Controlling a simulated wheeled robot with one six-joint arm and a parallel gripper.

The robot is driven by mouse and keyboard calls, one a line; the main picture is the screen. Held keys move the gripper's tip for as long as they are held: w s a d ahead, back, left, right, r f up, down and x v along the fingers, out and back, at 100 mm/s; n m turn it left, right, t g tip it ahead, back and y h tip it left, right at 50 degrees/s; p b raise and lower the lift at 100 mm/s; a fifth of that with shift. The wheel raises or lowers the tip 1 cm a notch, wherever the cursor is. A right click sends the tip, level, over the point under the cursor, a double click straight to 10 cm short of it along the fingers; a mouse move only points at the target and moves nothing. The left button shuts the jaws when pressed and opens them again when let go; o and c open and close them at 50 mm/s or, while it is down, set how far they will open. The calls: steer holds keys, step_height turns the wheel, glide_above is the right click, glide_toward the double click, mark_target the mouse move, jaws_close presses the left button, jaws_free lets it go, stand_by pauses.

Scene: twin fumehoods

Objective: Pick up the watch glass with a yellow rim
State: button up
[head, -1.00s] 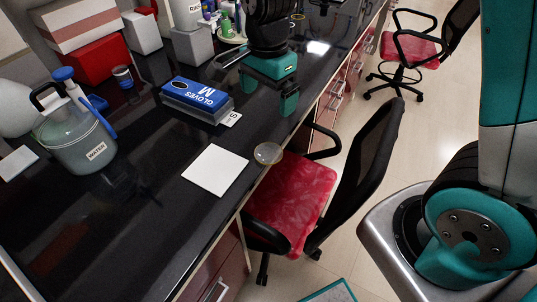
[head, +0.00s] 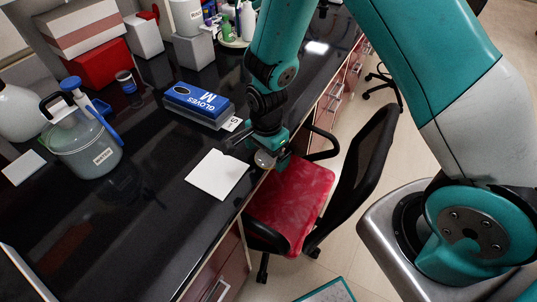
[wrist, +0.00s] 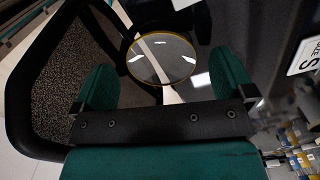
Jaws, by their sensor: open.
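The watch glass with a yellow rim (head: 263,159) is a clear round dish at the front edge of the black counter, beside a white square sheet. In the wrist view, the watch glass (wrist: 162,58) shows its thin yellow rim and lies between and just beyond my two green fingers. My gripper (wrist: 164,70) is open, one finger on each side of the glass, with no finger clearly touching it. In the head view, my gripper (head: 268,148) is at the glass and partly covers it. The exact height gap cannot be told.
The white sheet (head: 217,175) lies left of the glass. A blue glove box (head: 197,102) stands behind it, and a water bottle (head: 87,146) stands further left. A red-seated chair (head: 294,203) is close below the counter edge.

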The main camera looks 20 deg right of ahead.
steer(key=shift+f, duration=0.7)
steer(key=c, duration=1)
steer(key=shift+r, duration=0.1)
